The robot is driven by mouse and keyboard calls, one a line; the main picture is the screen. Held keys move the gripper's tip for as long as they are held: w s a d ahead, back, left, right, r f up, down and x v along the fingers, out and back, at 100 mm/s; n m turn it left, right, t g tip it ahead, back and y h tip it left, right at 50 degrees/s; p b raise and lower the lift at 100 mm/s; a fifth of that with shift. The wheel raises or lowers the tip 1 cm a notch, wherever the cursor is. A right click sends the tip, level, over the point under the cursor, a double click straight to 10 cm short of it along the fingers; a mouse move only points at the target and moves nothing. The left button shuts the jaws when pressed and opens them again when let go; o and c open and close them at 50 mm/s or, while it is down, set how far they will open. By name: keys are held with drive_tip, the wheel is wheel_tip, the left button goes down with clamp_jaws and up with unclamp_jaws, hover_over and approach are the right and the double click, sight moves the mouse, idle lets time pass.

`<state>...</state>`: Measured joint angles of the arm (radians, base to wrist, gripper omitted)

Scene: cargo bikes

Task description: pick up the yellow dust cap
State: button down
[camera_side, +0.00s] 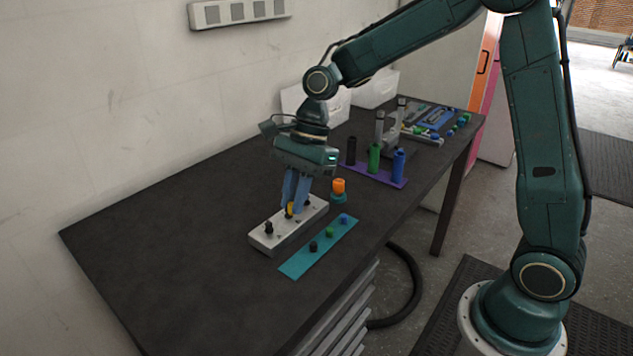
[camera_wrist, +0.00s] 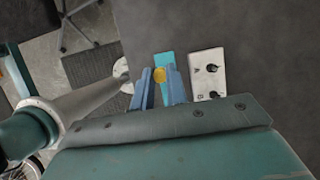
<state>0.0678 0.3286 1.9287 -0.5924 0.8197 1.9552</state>
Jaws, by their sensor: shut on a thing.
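The yellow dust cap (camera_wrist: 159,75) sits between the two blue fingers of my gripper (camera_wrist: 160,84) in the wrist view. There it appears off the white block (camera_wrist: 206,92), over the teal strip (camera_wrist: 164,60). In the side view my gripper (camera_side: 294,208) points down with its fingers shut on the yellow cap (camera_side: 290,210), which is partly hidden by them. In that view the cap lines up with the white block (camera_side: 285,236), between two black caps. Its exact height above the table is hard to tell.
The teal strip (camera_side: 300,263) holds small black, green and blue caps in front of the block. An orange piece (camera_side: 338,185) stands behind it. A purple strip (camera_side: 383,178) bears black, green and blue cylinders. The left of the dark table (camera_side: 150,240) is clear.

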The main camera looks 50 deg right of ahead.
drive_tip(key=shift+r, duration=2.8)
